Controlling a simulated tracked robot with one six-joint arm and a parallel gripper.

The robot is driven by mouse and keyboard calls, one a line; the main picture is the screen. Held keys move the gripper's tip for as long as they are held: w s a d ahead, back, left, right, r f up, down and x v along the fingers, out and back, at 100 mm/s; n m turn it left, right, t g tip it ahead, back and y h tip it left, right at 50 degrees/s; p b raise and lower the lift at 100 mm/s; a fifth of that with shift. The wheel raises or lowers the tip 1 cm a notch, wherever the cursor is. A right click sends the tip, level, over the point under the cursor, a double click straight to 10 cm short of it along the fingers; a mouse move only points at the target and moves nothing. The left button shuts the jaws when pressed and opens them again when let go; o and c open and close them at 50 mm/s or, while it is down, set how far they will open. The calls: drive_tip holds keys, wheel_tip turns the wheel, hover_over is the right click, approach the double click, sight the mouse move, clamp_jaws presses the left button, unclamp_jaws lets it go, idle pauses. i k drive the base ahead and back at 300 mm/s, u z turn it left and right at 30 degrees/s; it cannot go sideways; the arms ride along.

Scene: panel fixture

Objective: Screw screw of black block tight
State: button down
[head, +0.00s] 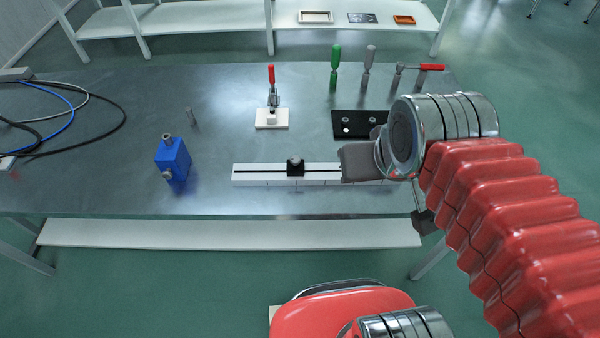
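A small black block (295,169) sits on a long white rail (250,178) with a dark slot, near the table's front edge. A silver screw head (294,159) shows on top of the block; how tight it is cannot be seen. The end of my arm with my gripper (361,163) is over the right part of the rail, to the right of the block and apart from it in the picture. My wrist covers much of it. The fingertips cannot be made out, so I cannot tell whether they are open or shut.
A blue block (173,160) with metal fittings stands left of the rail. A red-handled clamp (271,95) on a white base is behind it. A black plate (352,124) and upright tools (335,68) stand at the back right. Cables (75,110) lie at the left.

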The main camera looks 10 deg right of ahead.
sight(295, 159)
drive_tip(key=k, duration=0.65)
drive_tip(key=u, duration=0.25)
drive_tip(key=i, duration=1)
drive_tip(key=u, duration=1.65)
